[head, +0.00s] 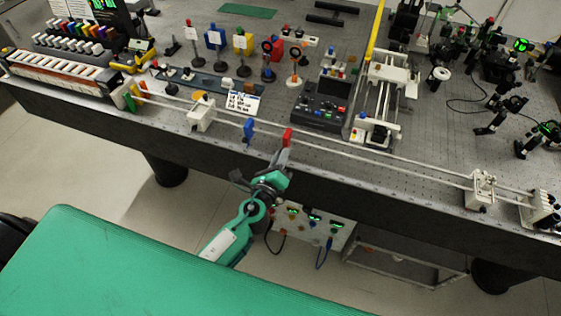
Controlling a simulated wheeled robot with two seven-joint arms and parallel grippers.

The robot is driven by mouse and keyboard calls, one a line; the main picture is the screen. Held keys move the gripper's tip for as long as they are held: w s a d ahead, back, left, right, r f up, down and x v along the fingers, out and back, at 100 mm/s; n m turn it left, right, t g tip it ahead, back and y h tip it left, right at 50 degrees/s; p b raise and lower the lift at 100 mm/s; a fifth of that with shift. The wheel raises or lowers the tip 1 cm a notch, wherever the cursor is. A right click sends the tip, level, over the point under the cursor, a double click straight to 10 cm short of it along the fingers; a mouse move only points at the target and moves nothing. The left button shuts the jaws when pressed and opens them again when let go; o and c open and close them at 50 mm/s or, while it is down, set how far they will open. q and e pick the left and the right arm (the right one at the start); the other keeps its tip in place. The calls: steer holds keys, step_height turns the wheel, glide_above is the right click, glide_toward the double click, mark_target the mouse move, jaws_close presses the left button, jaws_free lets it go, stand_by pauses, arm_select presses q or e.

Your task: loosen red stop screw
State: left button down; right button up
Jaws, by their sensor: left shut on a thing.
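The red stop (287,136) is a small upright red plate on the long twin-rod rail along the front edge of the bench. My left gripper (283,152) comes up from below, in front of the bench edge, with its tips right at the near, lower side of the red stop. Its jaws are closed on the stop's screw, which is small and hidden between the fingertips. A blue stop (249,129) stands on the same rail, a little left of the red one and apart from my gripper. My right gripper is not in view.
A white carriage (201,114) sits on the rail to the left, another (481,190) at the right. A dark control box (321,113) lies behind the rail. A box with green displays (308,226) is below the bench, right of my left arm.

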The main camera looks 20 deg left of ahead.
arm_select(q)
steer(key=shift+n+b, duration=1.95)
steer(key=shift+n, duration=5.85)
steer(key=c, duration=1.4)
jaws_free()
steer(key=shift+s, duration=0.1)
